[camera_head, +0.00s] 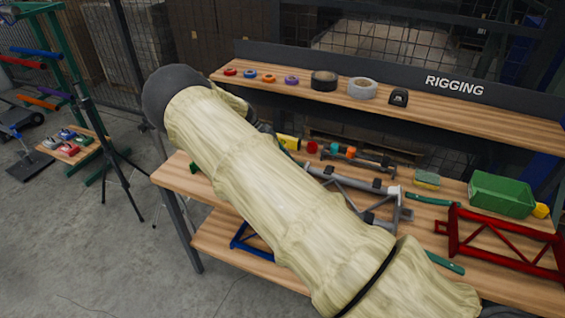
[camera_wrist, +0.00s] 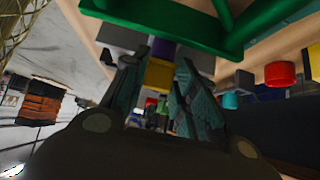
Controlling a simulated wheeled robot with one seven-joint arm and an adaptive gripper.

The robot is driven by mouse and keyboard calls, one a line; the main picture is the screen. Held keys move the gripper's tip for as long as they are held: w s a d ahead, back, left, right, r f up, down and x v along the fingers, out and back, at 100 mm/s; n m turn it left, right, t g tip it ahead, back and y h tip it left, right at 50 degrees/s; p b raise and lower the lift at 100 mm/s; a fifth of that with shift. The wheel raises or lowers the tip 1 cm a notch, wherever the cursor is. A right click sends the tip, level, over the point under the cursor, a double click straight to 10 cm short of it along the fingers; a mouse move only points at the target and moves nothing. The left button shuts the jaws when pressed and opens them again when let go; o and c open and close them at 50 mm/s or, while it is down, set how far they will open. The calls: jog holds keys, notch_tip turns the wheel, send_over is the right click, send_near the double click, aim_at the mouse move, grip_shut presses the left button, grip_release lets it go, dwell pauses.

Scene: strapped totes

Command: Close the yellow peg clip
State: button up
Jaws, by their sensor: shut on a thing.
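In the wrist view, a small yellow piece (camera_wrist: 159,74), which looks like the yellow peg clip, sits between the two dark teal fingers of my gripper (camera_wrist: 163,95). My gripper is shut on it. A purple piece (camera_wrist: 162,48) shows just behind it, close to a green frame bar (camera_wrist: 160,32). Whether the clip's own jaws are open or closed cannot be made out. In the head view my arm hides most of the gripper. A yellow block (camera_head: 290,142) shows beside my arm at the back of the bench; I cannot tell whether it is the same piece.
A red round piece (camera_wrist: 281,74) stands near the gripper. The bench (camera_head: 170,182) also holds clamps (camera_head: 362,158), a green bin (camera_head: 500,195) and a red frame (camera_head: 505,240). A RIGGING shelf (camera_head: 440,112) with tape rolls runs behind. A tripod (camera_head: 108,150) stands left.

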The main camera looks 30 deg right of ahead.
jog(key=o, duration=1)
jog(key=shift+f, duration=0.15)
jog(key=v, duration=1.2)
jog(key=shift+w, duration=0.1)
